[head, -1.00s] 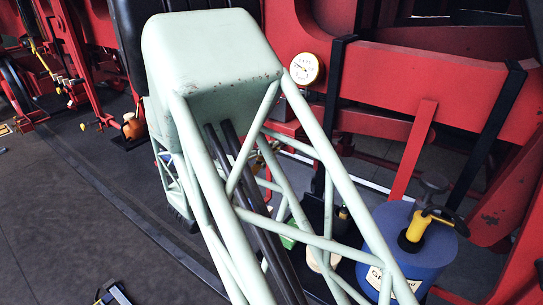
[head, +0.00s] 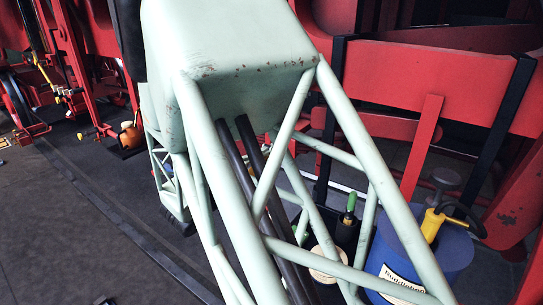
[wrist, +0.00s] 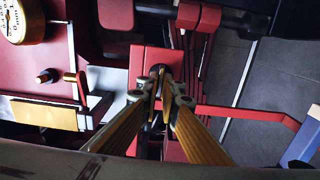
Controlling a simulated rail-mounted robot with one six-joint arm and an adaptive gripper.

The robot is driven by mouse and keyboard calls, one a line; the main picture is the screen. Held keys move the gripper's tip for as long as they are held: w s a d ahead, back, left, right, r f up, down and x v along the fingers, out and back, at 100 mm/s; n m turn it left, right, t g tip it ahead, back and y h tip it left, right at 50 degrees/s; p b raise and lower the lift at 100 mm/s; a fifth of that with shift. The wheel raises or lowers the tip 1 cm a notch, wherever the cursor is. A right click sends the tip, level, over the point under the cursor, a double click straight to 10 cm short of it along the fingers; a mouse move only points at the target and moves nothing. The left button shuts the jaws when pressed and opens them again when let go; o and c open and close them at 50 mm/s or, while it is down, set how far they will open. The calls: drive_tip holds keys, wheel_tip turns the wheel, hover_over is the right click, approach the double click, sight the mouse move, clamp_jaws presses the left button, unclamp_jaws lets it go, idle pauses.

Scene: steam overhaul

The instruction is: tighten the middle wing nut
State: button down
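My gripper (wrist: 160,101) shows in the wrist view, its two yellow-brown fingers converging with dark metal joints near the tips. The tips are very close together in front of a red block (wrist: 148,60). A small dark rounded part (wrist: 158,70) sits at or just beyond the tips; I cannot tell whether it is a wing nut or whether the fingers touch it. No wing nut can be made out clearly in either view. In the head view my pale green arm covers the middle, and my gripper is not visible there.
In the wrist view a pressure gauge (wrist: 26,18) is at the top left, with a dark knob (wrist: 47,76) below it and a red bar (wrist: 250,114) at right. In the head view a blue drum (head: 440,245) stands at right, and open dark floor (head: 60,220) lies at left.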

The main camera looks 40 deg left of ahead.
idle(0.4)
drive_tip(key=c, duration=2.9)
unclamp_jaws()
drive_tip(key=shift+s, duration=0.1)
drive_tip(key=shift+s+d, duration=0.15)
drive_tip(key=shift+s, duration=2.8)
drive_tip(key=shift+s+d, duration=0.15)
drive_tip(key=shift+s, duration=2.8)
drive_tip(key=shift+d, duration=0.1)
